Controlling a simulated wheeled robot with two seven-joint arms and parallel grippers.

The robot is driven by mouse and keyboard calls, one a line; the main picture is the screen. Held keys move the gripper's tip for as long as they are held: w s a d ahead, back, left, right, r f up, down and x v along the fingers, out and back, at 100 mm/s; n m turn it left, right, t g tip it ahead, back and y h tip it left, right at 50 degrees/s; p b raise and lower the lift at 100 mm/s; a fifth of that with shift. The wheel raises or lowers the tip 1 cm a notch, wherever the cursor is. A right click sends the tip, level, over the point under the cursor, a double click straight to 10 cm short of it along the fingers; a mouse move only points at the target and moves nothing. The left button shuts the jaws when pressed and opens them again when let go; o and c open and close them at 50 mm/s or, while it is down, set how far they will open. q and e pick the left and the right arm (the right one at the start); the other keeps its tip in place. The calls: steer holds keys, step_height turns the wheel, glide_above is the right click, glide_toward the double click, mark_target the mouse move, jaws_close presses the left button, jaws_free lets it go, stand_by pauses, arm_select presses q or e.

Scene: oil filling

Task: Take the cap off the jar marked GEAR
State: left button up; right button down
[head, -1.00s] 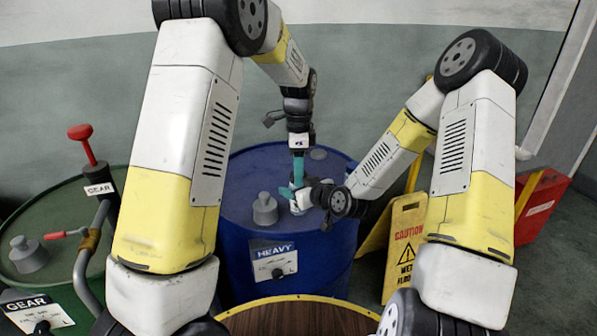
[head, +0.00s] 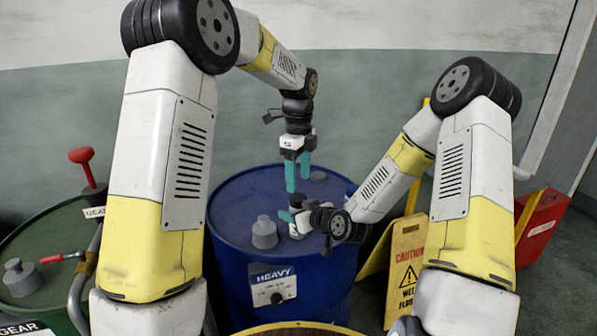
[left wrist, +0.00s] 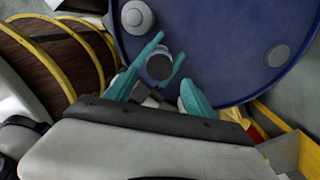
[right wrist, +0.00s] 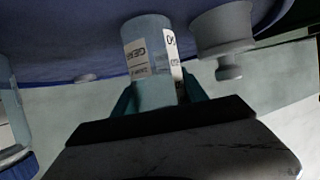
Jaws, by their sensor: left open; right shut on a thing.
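A small pale-blue jar marked GEAR (right wrist: 147,45) stands at the blue drum's top, its label facing the right wrist camera. My right gripper (head: 297,216) is shut on the jar from the right side. In the left wrist view the jar's dark round top (left wrist: 159,67) shows between the right gripper's teal fingers. I cannot tell whether that is a cap or an open mouth. My left gripper (head: 298,174) points down above the jar, open, its two teal fingers apart with nothing seen between them. The jar's lower end is partly hidden by my right gripper in the head view.
The blue drum (head: 233,215) marked HEAVY has a grey stepped bung (head: 264,233) beside the jar. A green drum (head: 30,245) with a red-handled pump stands left. A yellow caution sign (head: 407,265) stands right. Another clear jar with a blue cap (right wrist: 20,166) shows in the right wrist view.

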mark_target(298, 197)
arm_select(q)
step_height(298, 197, down, 6)
steer(key=shift+f, duration=0.1)
stand_by(0.4)
jaws_close()
steer(key=n, duration=0.6)
steer(key=shift+w+n, duration=0.1)
steer(key=shift+n, duration=0.3)
steer(key=shift+o, duration=0.3)
jaws_free()
